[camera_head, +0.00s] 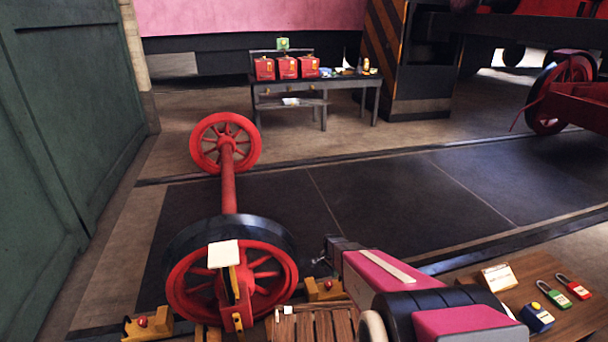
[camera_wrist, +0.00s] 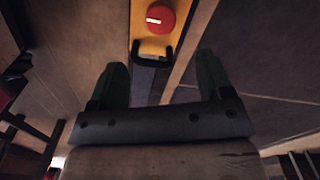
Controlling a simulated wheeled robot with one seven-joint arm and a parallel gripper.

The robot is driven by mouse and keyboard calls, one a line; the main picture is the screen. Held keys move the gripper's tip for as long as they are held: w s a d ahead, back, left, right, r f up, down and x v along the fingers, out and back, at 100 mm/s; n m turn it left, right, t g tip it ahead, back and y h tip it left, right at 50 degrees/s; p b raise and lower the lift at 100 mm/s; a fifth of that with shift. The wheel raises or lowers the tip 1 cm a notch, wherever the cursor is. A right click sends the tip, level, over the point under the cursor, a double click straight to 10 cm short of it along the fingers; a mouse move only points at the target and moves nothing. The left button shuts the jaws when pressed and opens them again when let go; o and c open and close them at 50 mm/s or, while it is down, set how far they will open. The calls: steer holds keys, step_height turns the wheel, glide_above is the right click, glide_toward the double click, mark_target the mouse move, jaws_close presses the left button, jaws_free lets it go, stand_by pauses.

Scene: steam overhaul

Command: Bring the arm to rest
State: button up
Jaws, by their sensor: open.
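My gripper (camera_wrist: 160,80) shows in the wrist view with its two dark green fingers spread wide apart. Nothing is held between them. Past the fingertips is a yellow-orange piece (camera_wrist: 146,47) with a round red knob (camera_wrist: 160,17) and a dark loop handle (camera_wrist: 150,50). The fingers look apart from it. In the head view my pink and black arm reaches in from the lower right, low over the front, near the wheelset. The fingers are not clear in that view.
A red wheelset (camera_head: 229,190) stands on the dark floor plates at left. Yellow chocks (camera_head: 150,328) with red knobs sit near its front wheel. A wooden bench (camera_head: 545,268) with padlocks is at lower right. A table (camera_head: 345,82) with red boxes stands behind. The middle floor is clear.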

steer(key=s+r+n, duration=0.3)
steer(key=s+r, duration=0.3)
steer(key=r, duration=0.6)
steer(key=s+r+n, duration=0.4)
steer(key=s+r, duration=0.3)
steer(key=r, duration=0.5)
steer(key=s+r+n, duration=0.4)
steer(key=s+r, duration=0.3)
steer(key=r, duration=0.5)
steer(key=shift+s, duration=0.15)
steer(key=shift+r, duration=0.1)
